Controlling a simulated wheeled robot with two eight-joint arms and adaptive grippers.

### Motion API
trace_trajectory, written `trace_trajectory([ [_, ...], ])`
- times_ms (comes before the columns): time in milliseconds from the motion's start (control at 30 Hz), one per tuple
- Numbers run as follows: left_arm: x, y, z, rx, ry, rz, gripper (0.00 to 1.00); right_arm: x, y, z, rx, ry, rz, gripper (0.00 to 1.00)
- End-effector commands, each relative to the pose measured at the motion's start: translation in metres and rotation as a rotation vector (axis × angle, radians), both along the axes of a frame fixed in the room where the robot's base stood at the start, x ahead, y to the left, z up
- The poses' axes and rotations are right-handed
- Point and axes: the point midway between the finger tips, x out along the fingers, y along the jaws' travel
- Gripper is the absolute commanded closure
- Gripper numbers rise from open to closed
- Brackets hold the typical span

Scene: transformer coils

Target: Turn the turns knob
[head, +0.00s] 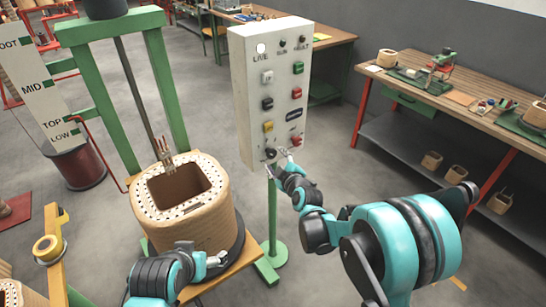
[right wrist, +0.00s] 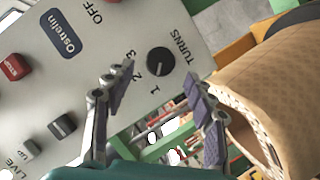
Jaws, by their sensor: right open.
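The turns knob (right wrist: 160,61) is round and black, on the pale control panel (right wrist: 115,45), with the numbers 1, 2, 3 and the word TURNS printed around it. In the head view the knob (head: 270,153) sits at the panel's lower left. My right gripper (head: 282,154) is at the panel's lower edge beside the knob. In the right wrist view my right gripper (right wrist: 158,95) is open, its two fingers apart, with the knob showing just beyond the gap. I cannot tell whether a finger touches it. My left gripper (head: 214,260) is low in front of the coil; its opening is unclear.
A tan coil (head: 190,222) with a dotted top stands left of the panel, below a green frame (head: 165,75). Other panel buttons, including a red one (head: 296,141), are close to my right gripper. A wooden workbench (head: 465,92) stands at right. Floor between is clear.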

Motion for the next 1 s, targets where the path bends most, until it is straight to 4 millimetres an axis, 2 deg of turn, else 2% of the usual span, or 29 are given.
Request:
trace_trajectory([
  [33,0.000,0.000,0.000,0.000,0.000,0.000,0.19,-0.011,-0.004,0.004,0.001,0.000,-0.002,0.45],
  [200,0.000,0.000,0.000,0.000,0.000,0.000,0.19,-0.044,-0.016,0.013,0.001,0.000,-0.002,0.45],
  [400,0.000,0.000,0.000,0.000,0.000,0.000,0.19,-0.067,-0.024,0.019,0.000,0.001,0.000,0.45],
  [1000,0.000,0.000,0.000,0.000,0.000,0.000,0.19,-0.072,-0.026,0.021,0.003,0.004,-0.001,0.45],
])
